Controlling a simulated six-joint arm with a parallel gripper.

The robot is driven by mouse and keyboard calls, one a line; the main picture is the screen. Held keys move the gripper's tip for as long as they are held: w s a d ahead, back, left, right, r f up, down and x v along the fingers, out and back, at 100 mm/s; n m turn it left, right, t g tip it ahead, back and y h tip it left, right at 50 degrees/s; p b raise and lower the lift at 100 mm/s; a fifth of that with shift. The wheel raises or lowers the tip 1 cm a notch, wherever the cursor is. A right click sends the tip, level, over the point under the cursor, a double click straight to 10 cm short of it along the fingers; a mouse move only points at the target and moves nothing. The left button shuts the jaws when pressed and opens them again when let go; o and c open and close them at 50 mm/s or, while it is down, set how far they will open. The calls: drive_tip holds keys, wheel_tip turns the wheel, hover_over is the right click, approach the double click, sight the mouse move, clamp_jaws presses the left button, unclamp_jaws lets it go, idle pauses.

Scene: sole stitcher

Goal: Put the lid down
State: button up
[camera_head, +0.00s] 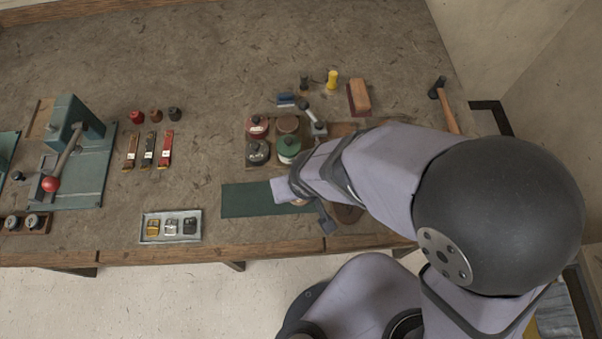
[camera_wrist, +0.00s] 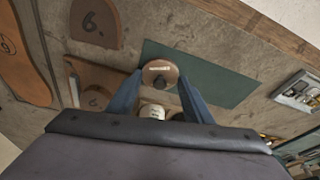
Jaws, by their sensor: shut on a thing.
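My gripper (camera_wrist: 158,82) is shut on a round brownish lid with a small dark knob (camera_wrist: 160,74), held between the two blue fingertips. In the head view my gripper (camera_head: 300,203) is over the right part of the dark green mat (camera_head: 245,200), and my arm hides most of the lid. The mat also shows in the wrist view (camera_wrist: 215,78), just right of the lid. I cannot tell whether the lid touches the mat. A jar with a pale label (camera_wrist: 152,111) shows between the fingers, partly hidden.
Several round tins, one green (camera_head: 289,147) and one red (camera_head: 257,125), stand behind the mat. A metal tray (camera_head: 171,238) with small pieces is front left. Brown sole-shaped pieces (camera_wrist: 95,22) lie at left in the wrist view. The mat's left part is clear.

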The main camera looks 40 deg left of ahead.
drive_tip(key=shift+f, duration=0.55)
drive_tip(key=shift+f, duration=0.15)
drive_tip(key=o, duration=1)
drive_tip(key=shift+r, duration=0.45)
drive_tip(key=v, duration=1.1)
drive_tip(key=shift+d+r+p, duration=0.15)
drive_tip(key=shift+r+p, duration=0.05)
drive_tip(key=shift+p, duration=0.15)
